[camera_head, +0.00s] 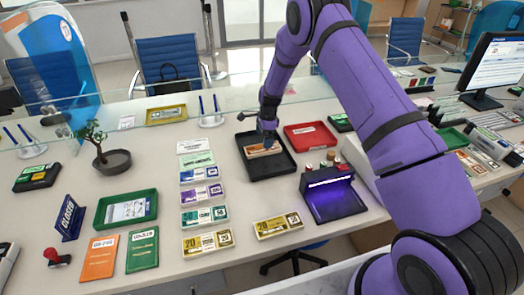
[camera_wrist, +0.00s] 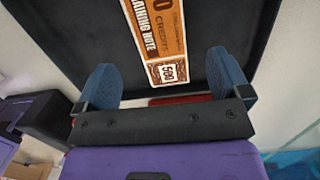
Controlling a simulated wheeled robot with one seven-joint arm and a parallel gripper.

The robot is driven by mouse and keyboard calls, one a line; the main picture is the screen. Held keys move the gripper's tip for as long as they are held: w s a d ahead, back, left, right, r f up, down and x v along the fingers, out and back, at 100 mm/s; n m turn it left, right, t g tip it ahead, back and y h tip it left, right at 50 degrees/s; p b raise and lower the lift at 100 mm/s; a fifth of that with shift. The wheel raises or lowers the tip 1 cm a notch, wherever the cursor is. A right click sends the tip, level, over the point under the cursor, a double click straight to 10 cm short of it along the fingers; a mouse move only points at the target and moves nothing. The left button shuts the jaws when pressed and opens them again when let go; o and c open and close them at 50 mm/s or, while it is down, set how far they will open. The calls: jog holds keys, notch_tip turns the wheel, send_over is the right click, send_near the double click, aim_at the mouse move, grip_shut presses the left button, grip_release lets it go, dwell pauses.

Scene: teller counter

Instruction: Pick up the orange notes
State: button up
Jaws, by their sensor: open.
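The orange notes (camera_head: 262,149) lie in a black tray (camera_head: 283,169) in the middle of the counter. In the wrist view the orange notes (camera_wrist: 165,38) show printed "500" and part of "training note", lying on the tray's dark floor (camera_wrist: 100,30). My gripper (camera_head: 267,140) is over the tray in the head view, at the far end of the notes. In the wrist view my gripper (camera_wrist: 165,85) has its two blue fingers spread apart, one on each side of the notes' near end. Nothing is held. Whether the fingertips touch the tray floor cannot be told.
A red tray (camera_head: 329,142) stands right of the black tray. A note checker with a purple light (camera_head: 331,197) stands in front of it. Several note bundles, including yellow notes (camera_head: 278,226), lie to the left and front. A glass screen (camera_head: 330,103) runs behind.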

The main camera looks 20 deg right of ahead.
aim_at(263, 150)
jog(key=f, duration=0.5)
jog(key=shift+a+f, duration=0.25)
jog(key=shift+f, duration=0.05)
jog(key=c, duration=1.1)
